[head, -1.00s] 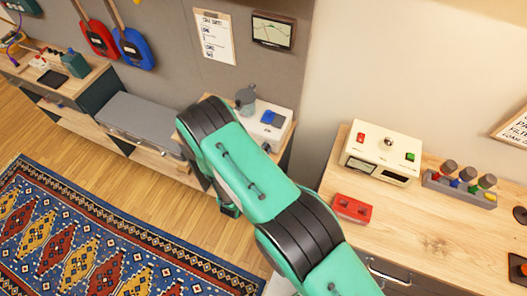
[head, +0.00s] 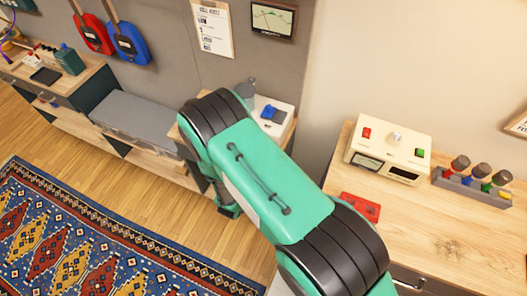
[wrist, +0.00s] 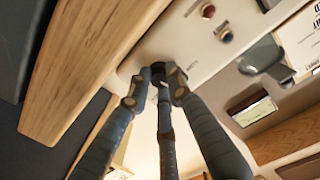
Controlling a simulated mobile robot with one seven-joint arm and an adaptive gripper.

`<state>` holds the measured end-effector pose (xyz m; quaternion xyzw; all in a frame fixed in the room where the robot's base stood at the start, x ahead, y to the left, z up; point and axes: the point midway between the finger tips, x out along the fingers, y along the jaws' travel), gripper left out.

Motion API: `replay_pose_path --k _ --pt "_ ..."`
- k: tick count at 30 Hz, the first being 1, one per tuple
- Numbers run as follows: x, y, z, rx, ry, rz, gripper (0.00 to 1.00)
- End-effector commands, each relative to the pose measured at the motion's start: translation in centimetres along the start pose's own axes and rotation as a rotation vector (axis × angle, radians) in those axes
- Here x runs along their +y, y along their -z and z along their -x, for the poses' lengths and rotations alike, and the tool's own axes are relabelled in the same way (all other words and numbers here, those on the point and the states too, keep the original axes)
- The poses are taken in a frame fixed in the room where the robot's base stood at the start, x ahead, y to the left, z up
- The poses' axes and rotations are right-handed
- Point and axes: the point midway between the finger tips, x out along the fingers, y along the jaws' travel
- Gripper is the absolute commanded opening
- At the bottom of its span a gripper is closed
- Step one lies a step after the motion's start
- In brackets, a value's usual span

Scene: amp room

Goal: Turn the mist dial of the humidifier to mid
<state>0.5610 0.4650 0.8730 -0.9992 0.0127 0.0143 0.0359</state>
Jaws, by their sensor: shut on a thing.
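The humidifier is a white device with a grey tank, standing in the head view (head: 284,107) on a shelf at the back, partly hidden behind my arm. In the wrist view its white front panel (wrist: 196,62) runs across the top, with the grey tank (wrist: 268,57) at right. My gripper (wrist: 160,78) has its dark fingers closed together at this panel, around a small dark knob that looks like the mist dial. The fingertips hide most of the dial, so its setting cannot be read. My gripper is hidden in the head view.
A wooden board edge (wrist: 85,60) lies left of the fingers in the wrist view.

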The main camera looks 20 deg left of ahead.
Motion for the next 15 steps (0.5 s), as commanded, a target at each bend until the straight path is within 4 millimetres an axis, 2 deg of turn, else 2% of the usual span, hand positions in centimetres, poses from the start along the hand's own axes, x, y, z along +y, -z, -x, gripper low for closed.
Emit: replay_pose_path --k 1,6,15 --pt "-0.60 0.48 -0.19 0.010 0.005 -0.046 0.00" --pt "-0.57 0.64 -0.21 0.008 0.008 -0.155 0.00" --pt "-0.48 0.83 -0.23 0.006 0.010 -0.245 0.00"
